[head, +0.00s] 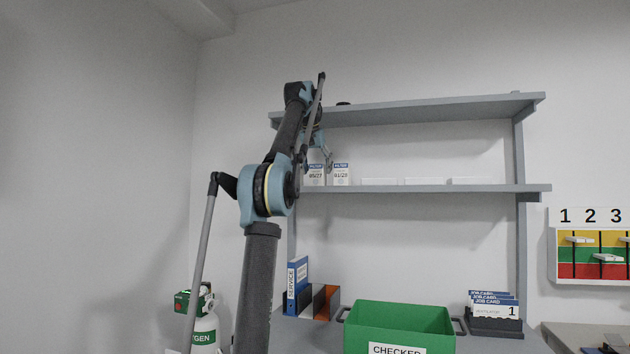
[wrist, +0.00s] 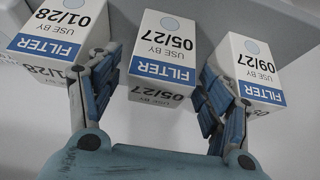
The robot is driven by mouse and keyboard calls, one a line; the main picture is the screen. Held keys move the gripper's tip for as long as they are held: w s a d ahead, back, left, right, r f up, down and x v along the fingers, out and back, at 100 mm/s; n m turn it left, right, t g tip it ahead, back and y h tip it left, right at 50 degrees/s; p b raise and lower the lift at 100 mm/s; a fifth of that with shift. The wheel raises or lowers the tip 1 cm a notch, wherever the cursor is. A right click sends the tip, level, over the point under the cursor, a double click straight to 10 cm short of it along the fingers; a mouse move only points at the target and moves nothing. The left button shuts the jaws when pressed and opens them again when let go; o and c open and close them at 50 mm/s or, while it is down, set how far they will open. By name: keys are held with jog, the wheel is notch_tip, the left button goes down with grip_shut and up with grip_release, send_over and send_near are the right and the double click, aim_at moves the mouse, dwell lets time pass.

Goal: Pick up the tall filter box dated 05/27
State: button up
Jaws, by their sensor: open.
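In the wrist view the filter box dated 05/27 (wrist: 165,52) is in the middle, white with a blue FILTER band. My gripper (wrist: 158,82) is open, with one finger on each side of the 05/27 box, overlapping the edges of the neighbours in the picture. I cannot tell if the fingers touch any box. In the head view the 05/27 box (head: 315,175) stands on the middle shelf beside the 01/28 box (head: 341,175); my gripper (head: 326,158) is by them.
The middle shelf (head: 430,188) carries several low white boxes (head: 424,181) to the right. The upper shelf (head: 430,109) is above my gripper. Below are a green CHECKED crate (head: 400,325), binders (head: 298,285), and job cards (head: 495,305).

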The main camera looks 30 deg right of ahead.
jog(key=shift+x, duration=0.8)
jog(key=shift+c, duration=0.6)
jog(key=c, duration=1)
